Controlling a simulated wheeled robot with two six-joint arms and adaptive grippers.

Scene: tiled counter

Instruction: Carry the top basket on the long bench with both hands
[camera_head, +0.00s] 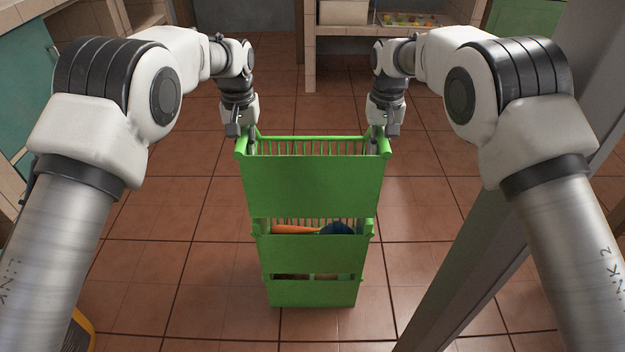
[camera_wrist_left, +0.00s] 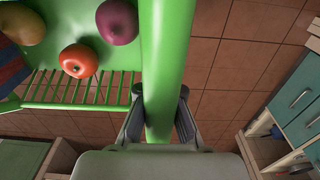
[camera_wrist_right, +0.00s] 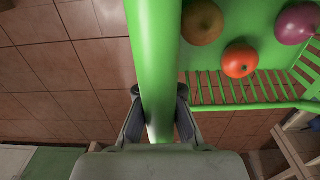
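The green top basket (camera_head: 312,185) is uppermost in a stack of green baskets on the floor in front of me. It looks level. I cannot tell whether it rests on the basket below. My left gripper (camera_head: 243,135) is shut on its left side rim (camera_wrist_left: 165,60), one finger on each side. My right gripper (camera_head: 384,135) is shut likewise on its right side rim (camera_wrist_right: 155,60). In the left wrist view, the basket holds a tomato-like orange fruit (camera_wrist_left: 79,61), a purple fruit (camera_wrist_left: 117,22) and a brownish fruit (camera_wrist_left: 22,24).
A middle basket (camera_head: 310,256) holds an orange item (camera_head: 296,229) and a dark blue item (camera_head: 337,228). A lower basket (camera_head: 312,293) is under it. A tiled counter (camera_head: 310,60) stands at the back with a tray (camera_head: 410,20).

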